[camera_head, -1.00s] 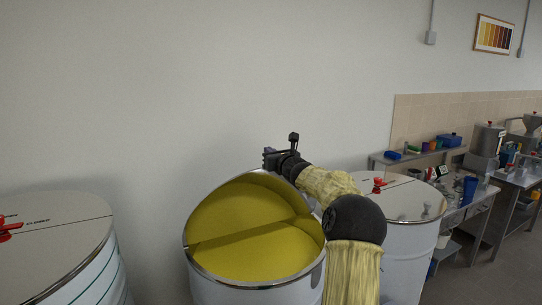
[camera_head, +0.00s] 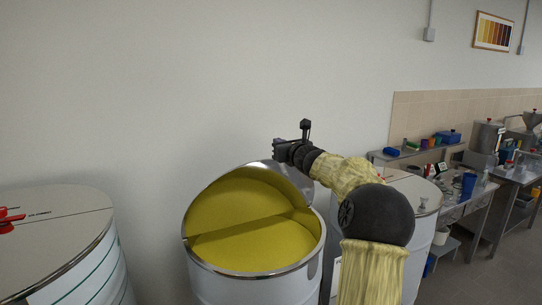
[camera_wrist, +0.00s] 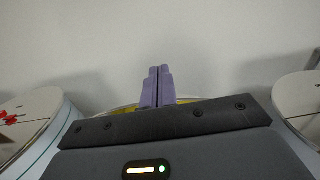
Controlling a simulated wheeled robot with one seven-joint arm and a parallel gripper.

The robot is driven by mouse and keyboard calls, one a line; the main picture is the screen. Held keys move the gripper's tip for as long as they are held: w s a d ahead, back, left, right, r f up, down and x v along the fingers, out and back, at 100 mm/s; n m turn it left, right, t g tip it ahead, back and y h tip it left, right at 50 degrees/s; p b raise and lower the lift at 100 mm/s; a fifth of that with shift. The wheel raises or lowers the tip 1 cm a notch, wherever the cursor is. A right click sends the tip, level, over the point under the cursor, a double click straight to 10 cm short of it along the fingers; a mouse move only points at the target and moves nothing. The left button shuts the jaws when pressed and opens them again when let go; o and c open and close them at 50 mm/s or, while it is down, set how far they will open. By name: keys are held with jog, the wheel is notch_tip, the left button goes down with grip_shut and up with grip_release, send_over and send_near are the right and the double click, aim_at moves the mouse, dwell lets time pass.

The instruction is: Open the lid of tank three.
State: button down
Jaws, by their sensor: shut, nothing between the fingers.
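The middle tank (camera_head: 262,283) is a white drum with a steel rim, open at the top, with yellow inside. A rounded half-lid (camera_head: 240,198) stands steeply raised at its back, its inner face showing yellow. No number is readable on this tank. My gripper (camera_head: 279,150) is above and behind the raised lid's upper right edge; I cannot tell whether it touches it. In the wrist view my purple fingers (camera_wrist: 157,86) are together and empty, with a little yellow behind their base.
A closed tank (camera_head: 50,225) with a red handle (camera_head: 10,220) stands at left. Another closed tank (camera_head: 420,215) stands at right, partly behind my arm. A plain wall is behind. Steel benches (camera_head: 480,195) with containers are at far right.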

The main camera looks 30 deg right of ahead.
jog(key=s+d+f+n+g+h+b, duration=0.3)
jog(key=s+d+f+h+b, duration=0.15)
jog(key=f, duration=0.45)
jog(key=s+d+f+n+g+h+b, duration=0.3)
jog(key=s+f+h, duration=0.2)
jog(key=f, duration=0.3)
jog(key=a+n+t+y+b, duration=0.3)
jog(key=a+n+t+y, duration=0.6)
jog(key=a+n, duration=0.3)
jog(key=a+r, duration=0.1)
jog(key=a, duration=0.1)
jog(key=shift+s+a+t, duration=0.3)
jog(key=shift+s+a, duration=0.05)
jog(key=shift+w, duration=0.1)
